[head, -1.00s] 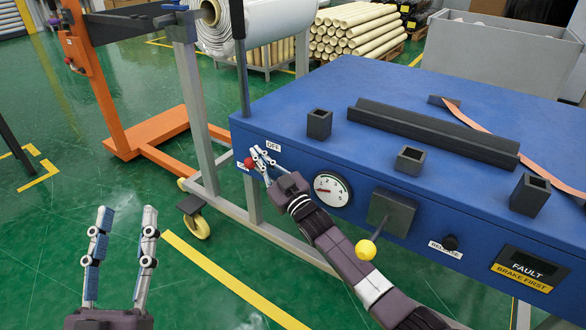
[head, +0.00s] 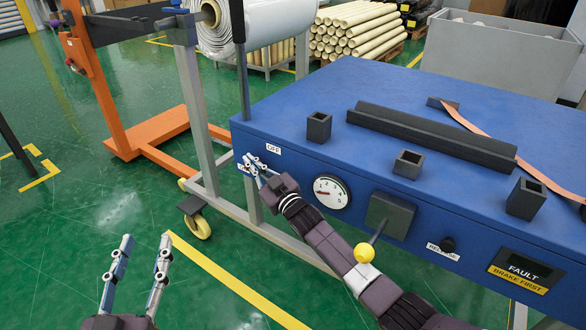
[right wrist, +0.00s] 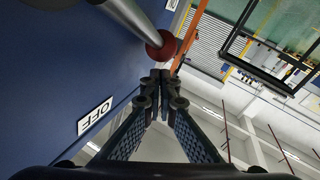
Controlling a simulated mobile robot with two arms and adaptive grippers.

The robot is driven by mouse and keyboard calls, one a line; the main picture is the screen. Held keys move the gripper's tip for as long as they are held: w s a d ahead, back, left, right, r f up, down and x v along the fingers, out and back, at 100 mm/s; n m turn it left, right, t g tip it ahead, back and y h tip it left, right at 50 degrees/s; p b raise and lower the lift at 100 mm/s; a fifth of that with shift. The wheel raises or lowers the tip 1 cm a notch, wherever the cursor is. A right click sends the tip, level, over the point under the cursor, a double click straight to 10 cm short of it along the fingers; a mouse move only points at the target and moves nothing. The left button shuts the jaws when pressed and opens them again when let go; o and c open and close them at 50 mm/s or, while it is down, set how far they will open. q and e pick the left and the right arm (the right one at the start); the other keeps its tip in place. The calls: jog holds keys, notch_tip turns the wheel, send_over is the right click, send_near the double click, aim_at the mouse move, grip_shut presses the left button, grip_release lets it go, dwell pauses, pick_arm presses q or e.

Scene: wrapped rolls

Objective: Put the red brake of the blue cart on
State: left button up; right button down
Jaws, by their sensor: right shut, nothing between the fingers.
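The blue cart (head: 290,112) fills the right half of the head view. The red ball of its brake lever shows in the right wrist view (right wrist: 160,45), at the end of a grey rod, just beyond my fingertips; I cannot tell whether they touch it. In the head view the ball is hidden by my right gripper (head: 250,161), which is shut and empty at the cart's front left corner, beside the OFF label (head: 273,149). The same label shows in the right wrist view (right wrist: 95,115). My left gripper (head: 146,238) is open and empty above the green floor.
The cart's front carries a gauge (head: 331,192), a yellow-knobbed lever (head: 365,253) close to my right arm, a black button (head: 447,245) and a FAULT sign (head: 525,270). An orange frame (head: 150,135) and a wrapped roll (head: 250,25) stand behind.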

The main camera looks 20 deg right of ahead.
dwell(0.3)
jog(key=v, duration=1.2)
